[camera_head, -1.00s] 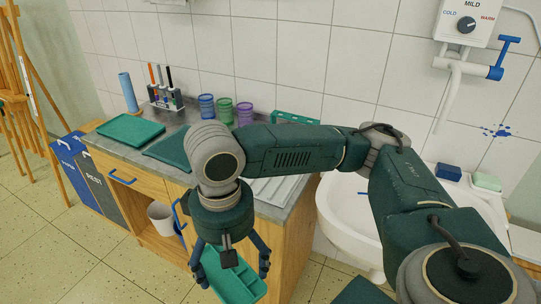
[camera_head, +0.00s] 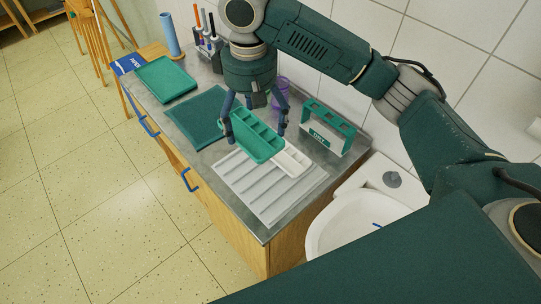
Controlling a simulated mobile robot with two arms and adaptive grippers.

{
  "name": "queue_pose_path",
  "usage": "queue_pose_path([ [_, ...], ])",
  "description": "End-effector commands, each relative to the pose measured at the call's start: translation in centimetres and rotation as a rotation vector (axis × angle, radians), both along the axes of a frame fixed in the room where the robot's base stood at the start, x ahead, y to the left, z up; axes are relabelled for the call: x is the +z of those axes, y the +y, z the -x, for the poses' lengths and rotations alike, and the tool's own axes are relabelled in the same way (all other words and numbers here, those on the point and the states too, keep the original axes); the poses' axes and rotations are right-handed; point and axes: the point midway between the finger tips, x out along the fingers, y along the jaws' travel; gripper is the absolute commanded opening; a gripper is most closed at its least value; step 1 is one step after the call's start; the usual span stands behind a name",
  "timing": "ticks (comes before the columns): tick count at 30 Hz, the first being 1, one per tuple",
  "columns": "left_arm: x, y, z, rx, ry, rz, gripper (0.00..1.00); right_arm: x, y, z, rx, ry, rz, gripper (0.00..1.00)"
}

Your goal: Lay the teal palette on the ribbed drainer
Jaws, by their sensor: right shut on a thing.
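The teal palette (camera_head: 262,146) with its compartments hangs in my right gripper (camera_head: 254,130), whose fingers close on it from both sides. It is above the far end of the ribbed drainer (camera_head: 262,192) and looks slightly tilted. The pale ribbed drainer lies at the front right of the grey counter, and its near part is bare. A white compartmented palette (camera_head: 293,160) is partly hidden behind the teal one, at the drainer's far edge; I cannot tell whether it rests on the drainer. My left gripper is not in view.
A teal rack with a label (camera_head: 331,128) stands right of the drainer. A dark green mat (camera_head: 195,117) and a teal tray (camera_head: 166,80) lie to the left. A purple cup (camera_head: 281,88) stands behind the gripper. The sink (camera_head: 350,226) is beyond the counter's right edge.

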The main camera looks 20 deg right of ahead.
Motion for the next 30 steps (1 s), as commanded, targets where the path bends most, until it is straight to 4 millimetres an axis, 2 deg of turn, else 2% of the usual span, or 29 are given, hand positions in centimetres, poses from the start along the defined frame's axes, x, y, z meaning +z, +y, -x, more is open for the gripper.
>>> queue_pose_path([
  [2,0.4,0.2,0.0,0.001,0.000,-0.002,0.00,-0.3,0.2,-0.2,0.012,0.009,0.000,0.62],
  [4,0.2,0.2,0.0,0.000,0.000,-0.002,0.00,-1.6,0.2,-0.2,0.015,0.012,0.001,0.62],
  [6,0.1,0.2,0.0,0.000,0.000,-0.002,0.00,-3.4,0.1,-0.1,0.014,0.014,0.001,0.62],
  [18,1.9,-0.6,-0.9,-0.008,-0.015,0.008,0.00,-13.2,0.1,-0.2,0.013,0.009,0.003,0.62],
  [26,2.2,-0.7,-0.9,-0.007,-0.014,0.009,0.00,-15.9,0.1,-0.2,0.012,0.008,0.003,0.62],
  [30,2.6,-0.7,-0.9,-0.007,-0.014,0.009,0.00,-18.1,0.1,-0.2,0.013,0.008,0.003,0.62],
])
